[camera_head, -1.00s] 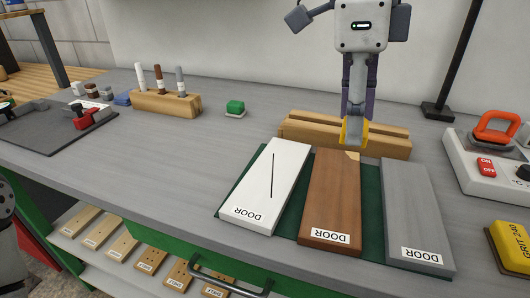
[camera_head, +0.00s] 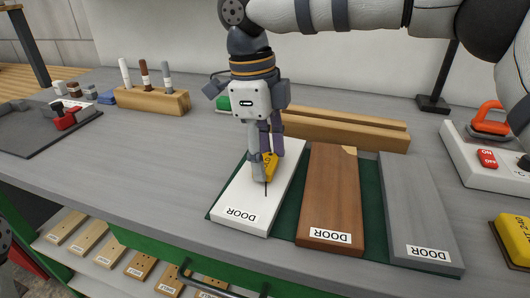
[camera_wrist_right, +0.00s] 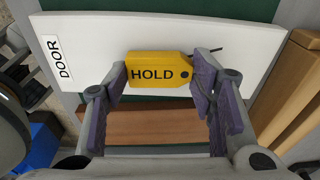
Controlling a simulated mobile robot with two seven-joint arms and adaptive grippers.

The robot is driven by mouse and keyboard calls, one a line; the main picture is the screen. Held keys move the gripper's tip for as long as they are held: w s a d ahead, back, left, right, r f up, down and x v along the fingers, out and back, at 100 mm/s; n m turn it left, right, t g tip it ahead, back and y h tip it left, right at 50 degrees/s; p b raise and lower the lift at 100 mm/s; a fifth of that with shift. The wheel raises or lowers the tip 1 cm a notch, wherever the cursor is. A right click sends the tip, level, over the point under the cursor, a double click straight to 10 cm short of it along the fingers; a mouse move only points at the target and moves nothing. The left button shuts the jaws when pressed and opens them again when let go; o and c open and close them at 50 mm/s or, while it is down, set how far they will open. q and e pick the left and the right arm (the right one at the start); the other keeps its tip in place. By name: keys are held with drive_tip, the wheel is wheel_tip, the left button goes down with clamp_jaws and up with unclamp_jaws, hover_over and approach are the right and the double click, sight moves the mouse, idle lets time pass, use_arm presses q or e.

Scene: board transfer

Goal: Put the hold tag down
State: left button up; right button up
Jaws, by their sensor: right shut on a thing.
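My right gripper (camera_head: 265,158) is shut on the yellow hold tag (camera_head: 270,168). In the right wrist view the tag (camera_wrist_right: 155,72) lies between the two fingers (camera_wrist_right: 162,82), with the word HOLD facing the camera. The tag is over the white door board (camera_head: 242,212); I cannot tell whether it touches it.
The boards lie on a green mat (camera_head: 287,215). A wooden rack (camera_head: 345,130) stands behind them. A switch box (camera_head: 465,150) and a yellow grit block (camera_head: 515,240) are at the right. A marker holder (camera_head: 152,100) stands at the back left.

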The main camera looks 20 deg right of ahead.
drive_tip(key=o, duration=0.9)
drive_tip(key=shift+f, duration=0.1)
drive_tip(key=r, duration=0.4)
drive_tip(key=a+r, duration=0.1)
drive_tip(key=r, duration=0.7)
drive_tip(key=shift+w+a+r, duration=0.1)
drive_tip(key=shift+w+a, duration=0.05)
drive_tip(key=shift+w, duration=0.25)
